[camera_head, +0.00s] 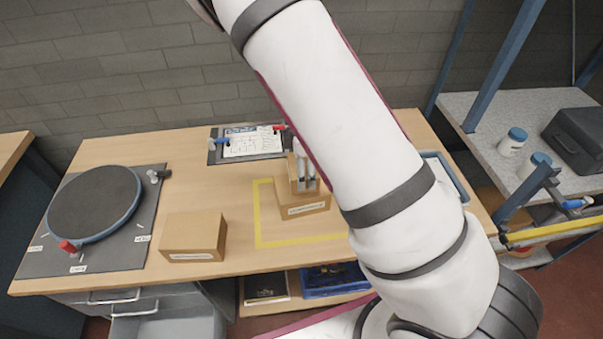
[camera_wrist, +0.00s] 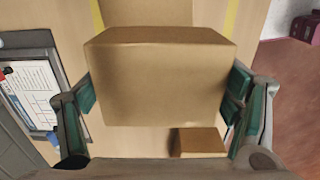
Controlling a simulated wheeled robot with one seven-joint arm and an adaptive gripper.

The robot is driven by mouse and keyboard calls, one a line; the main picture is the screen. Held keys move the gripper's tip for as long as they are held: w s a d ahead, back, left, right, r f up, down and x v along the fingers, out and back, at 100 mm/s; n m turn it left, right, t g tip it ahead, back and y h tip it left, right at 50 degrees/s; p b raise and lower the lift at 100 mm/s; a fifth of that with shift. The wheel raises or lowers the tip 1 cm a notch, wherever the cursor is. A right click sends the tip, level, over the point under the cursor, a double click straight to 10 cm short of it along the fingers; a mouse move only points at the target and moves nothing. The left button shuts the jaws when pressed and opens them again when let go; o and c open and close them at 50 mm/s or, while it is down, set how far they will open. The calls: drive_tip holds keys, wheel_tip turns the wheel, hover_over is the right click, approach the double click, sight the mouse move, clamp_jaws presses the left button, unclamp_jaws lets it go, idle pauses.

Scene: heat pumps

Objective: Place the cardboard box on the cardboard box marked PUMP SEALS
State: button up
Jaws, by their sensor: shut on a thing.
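My gripper (camera_head: 303,172) is shut on a small plain cardboard box (camera_head: 293,169), which fills the middle of the wrist view (camera_wrist: 158,80) between the two fingers (camera_wrist: 160,105). In the head view it appears directly above or over a labelled cardboard box (camera_head: 303,207) inside a yellow tape outline; whether they touch cannot be told. That lower box shows partly behind the held one in the wrist view (camera_wrist: 145,12). Another labelled cardboard box (camera_head: 193,235) stands to the left, outside the tape; its label, like the other, is too small to read.
A round dark turntable (camera_head: 95,203) is at the table's left. A clipboard with paper (camera_head: 250,144) lies at the back. A blue-rimmed tray (camera_head: 447,172) is partly hidden behind my arm. A grey side bench (camera_head: 490,108) with jars and a dark case stands right.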

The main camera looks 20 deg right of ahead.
drive_tip(key=shift+w, duration=0.3)
drive_tip(key=shift+w+f, duration=0.2)
drive_tip(key=shift+f, duration=0.1)
drive_tip(key=shift+f+p, duration=0.4)
drive_tip(key=shift+f, duration=1.05)
drive_tip(key=shift+f, duration=0.1)
drive_tip(key=o, duration=1.2)
